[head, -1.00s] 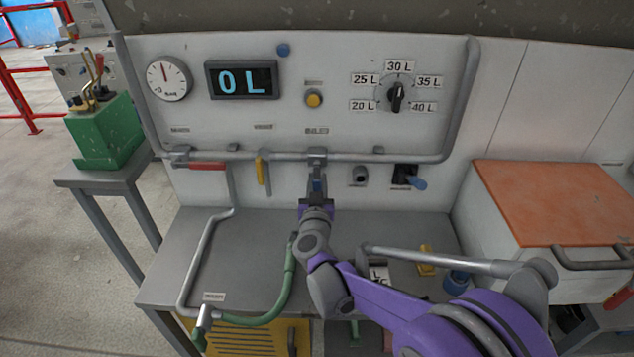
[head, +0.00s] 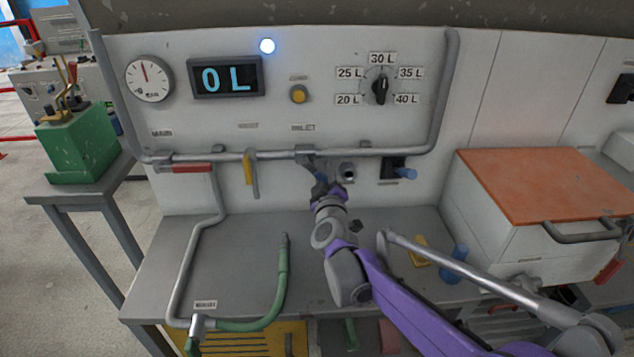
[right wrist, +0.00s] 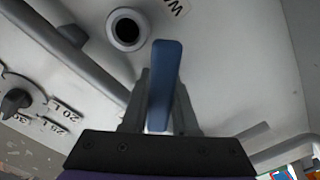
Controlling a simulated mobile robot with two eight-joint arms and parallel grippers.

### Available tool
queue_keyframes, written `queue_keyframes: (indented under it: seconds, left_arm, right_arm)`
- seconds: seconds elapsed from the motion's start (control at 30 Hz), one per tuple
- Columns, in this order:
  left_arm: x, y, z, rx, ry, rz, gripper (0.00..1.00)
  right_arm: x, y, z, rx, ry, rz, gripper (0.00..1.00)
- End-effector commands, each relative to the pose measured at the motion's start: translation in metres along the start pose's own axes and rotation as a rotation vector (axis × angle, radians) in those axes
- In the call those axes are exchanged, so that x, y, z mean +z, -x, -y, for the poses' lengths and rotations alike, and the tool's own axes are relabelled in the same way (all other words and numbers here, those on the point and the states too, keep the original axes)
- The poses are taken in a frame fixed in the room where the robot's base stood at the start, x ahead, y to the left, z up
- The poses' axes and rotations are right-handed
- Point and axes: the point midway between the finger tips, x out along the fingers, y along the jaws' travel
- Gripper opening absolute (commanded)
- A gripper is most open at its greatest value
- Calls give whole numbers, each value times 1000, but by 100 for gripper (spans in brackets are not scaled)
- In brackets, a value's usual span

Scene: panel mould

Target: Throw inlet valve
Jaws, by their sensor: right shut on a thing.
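The inlet valve has a blue lever (head: 319,171) on the grey pipe (head: 380,151), under the INLET label (head: 303,128). My right gripper (head: 324,184) is shut on this lever, which slants down to the right from the pipe. In the right wrist view the blue lever (right wrist: 165,75) stands between the two fingers (right wrist: 157,112). The fingers hide part of it in the head view. My left gripper is not in view. The display (head: 226,78) reads 0 L, and the small round lamp (head: 267,46) glows bluish white.
A red lever (head: 190,169) lies along the pipe and a yellow lever (head: 248,168) hangs down. A round port (head: 347,172) and a blue-handled switch (head: 397,170) are close right of my gripper. A green hose (head: 279,290) stands on the grey bench (head: 245,235).

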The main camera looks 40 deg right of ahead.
Motion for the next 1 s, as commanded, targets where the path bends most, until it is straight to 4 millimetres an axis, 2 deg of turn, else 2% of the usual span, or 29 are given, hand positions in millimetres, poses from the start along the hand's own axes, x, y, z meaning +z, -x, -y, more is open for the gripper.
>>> queue_keyframes:
  seconds: [0.6,1.0]
  left_arm:
    - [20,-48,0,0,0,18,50]
    - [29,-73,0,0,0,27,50]
  right_arm:
    - [-8,0,-37,2,567,3,0]
    - [-20,0,-50,2,785,2,0]
